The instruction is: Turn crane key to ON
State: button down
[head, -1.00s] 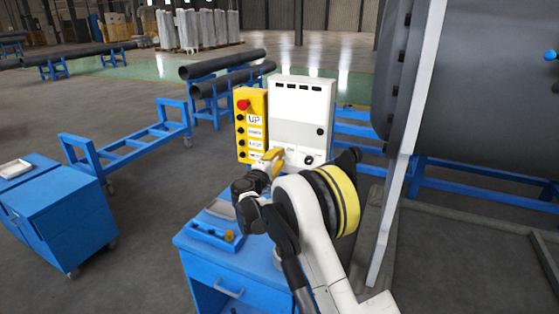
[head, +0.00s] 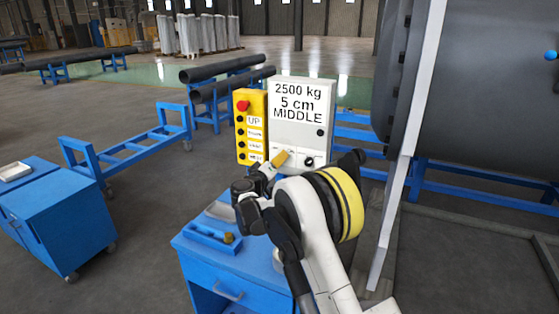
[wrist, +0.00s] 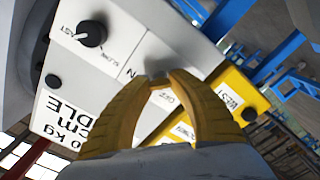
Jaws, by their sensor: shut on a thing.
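The white crane control box (head: 303,140) stands on a blue cabinet. Its display (head: 297,103) reads "2500 kg 5 cm MIDDLE". My gripper (head: 282,157) is at the lower front of the box, left of a black knob (head: 309,161). In the wrist view, my yellow fingers (wrist: 159,80) are shut on the crane key (wrist: 158,76) at the panel face. Most of the key is hidden between the fingertips. Part of a label ending in "N" shows beside it. The black SLOW/FAST knob (wrist: 92,33) is apart from the fingers.
A yellow button pendant (head: 251,128) with a red button is left of the box. A blue cabinet (head: 235,270) stands beneath, with a blue tray (head: 211,238) on top. A large grey shell (head: 490,90) is at the right.

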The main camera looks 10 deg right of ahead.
jog(key=shift+m, duration=0.3)
jog(key=c, duration=1.1)
grip_release()
jog(key=shift+s+a, duration=0.1)
jog(key=shift+a, duration=0.05)
jog(key=v, duration=1.1)
jog(key=shift+s+a, duration=0.15)
jog(key=shift+s, duration=0.15)
jog(key=shift+r, duration=0.1)
